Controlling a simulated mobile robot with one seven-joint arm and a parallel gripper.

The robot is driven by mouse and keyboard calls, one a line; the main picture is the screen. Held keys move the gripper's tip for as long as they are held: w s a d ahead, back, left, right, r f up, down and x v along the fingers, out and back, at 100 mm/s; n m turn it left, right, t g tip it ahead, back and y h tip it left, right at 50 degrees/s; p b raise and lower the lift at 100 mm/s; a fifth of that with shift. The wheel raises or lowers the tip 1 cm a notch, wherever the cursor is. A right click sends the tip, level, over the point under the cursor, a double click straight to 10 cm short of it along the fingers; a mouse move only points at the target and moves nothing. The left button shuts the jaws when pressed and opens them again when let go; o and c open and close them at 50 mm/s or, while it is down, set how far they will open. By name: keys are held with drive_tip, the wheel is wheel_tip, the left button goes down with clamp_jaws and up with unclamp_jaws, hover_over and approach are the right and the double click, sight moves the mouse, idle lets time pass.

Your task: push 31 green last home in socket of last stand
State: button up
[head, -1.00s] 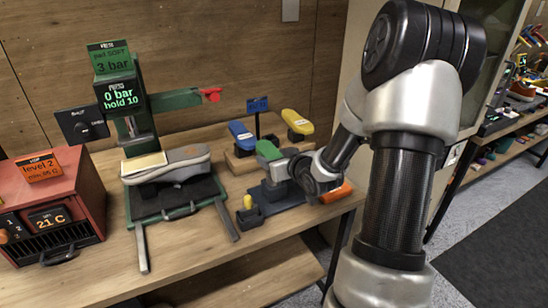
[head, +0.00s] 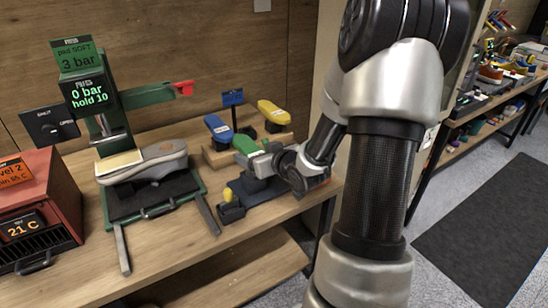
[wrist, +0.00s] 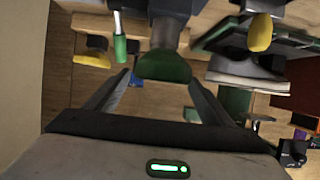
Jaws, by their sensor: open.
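The green last (head: 246,145) stands over the dark last stand (head: 252,193) on the bench. In the wrist view the green last (wrist: 165,66) sits at the end of a grey post (wrist: 166,34). I cannot tell how deep it sits in the socket. My gripper (head: 266,158) is right beside the green last, on its right in the head view. In the wrist view my gripper's fingers (wrist: 160,92) are spread apart, with the last at or just beyond the gap. Contact cannot be made out.
A blue last (head: 217,128) and a yellow last (head: 273,112) stand on a wooden rack behind. A small yellow piece (head: 229,194) sits on a dark block in front. The press with a grey shoe (head: 147,163) is at left. A green-handled tool (wrist: 119,48) is near the last.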

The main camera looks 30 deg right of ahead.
drive_tip(key=b+v, duration=0.8)
drive_tip(key=v, duration=0.6)
drive_tip(key=shift+r, duration=0.15)
